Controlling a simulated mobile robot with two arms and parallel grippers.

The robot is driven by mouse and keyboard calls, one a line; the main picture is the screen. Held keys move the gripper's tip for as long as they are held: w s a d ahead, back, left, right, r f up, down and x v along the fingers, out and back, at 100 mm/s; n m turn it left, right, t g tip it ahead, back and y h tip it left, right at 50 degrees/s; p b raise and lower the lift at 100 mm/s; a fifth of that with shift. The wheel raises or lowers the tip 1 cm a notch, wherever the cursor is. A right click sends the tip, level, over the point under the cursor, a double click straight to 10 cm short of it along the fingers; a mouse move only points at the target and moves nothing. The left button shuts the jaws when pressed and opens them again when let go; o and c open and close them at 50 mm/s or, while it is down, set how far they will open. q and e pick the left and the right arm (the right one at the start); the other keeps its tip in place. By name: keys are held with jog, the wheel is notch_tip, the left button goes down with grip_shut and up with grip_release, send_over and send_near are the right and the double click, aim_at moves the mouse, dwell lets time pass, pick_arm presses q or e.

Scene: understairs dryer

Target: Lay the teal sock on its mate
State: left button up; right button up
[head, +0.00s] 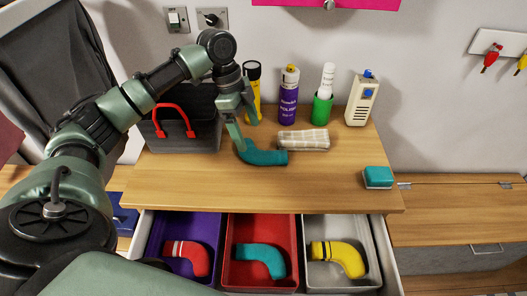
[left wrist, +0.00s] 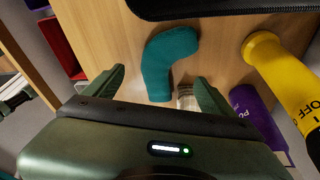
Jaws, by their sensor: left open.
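A teal sock (head: 265,157) lies bent on the wooden top, and it also shows in the left wrist view (left wrist: 166,60). Another teal sock (head: 261,260) lies in the red compartment (head: 288,225) of the open drawer. My left gripper (head: 245,132) is open, pointing down over the left end of the sock on the top. In the left wrist view its fingers (left wrist: 160,82) stand apart on either side of that sock, with nothing held. A finger hides a little of the sock in the head view. My right gripper is out of view.
The purple compartment (head: 207,232) holds a red sock (head: 192,257), the white one (head: 314,222) a yellow sock (head: 340,257). A folded cloth (head: 303,139) touches or nearly touches the sock. A black basket (head: 182,120), torch (head: 253,90) and bottle (head: 288,95) stand behind. The front middle is clear.

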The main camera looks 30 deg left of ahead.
aim_at(258, 152)
pick_arm(q)
jog(key=shift+w+m, duration=0.15)
jog(key=shift+m, duration=0.45)
jog(key=shift+d+f, duration=0.1)
jog(key=x, duration=0.2)
jog(key=p+x, duration=0.1)
jog(key=x, duration=0.4)
jog(key=shift+d+f, duration=0.1)
jog(key=shift+d, duration=0.25)
jog(key=c, duration=1.6)
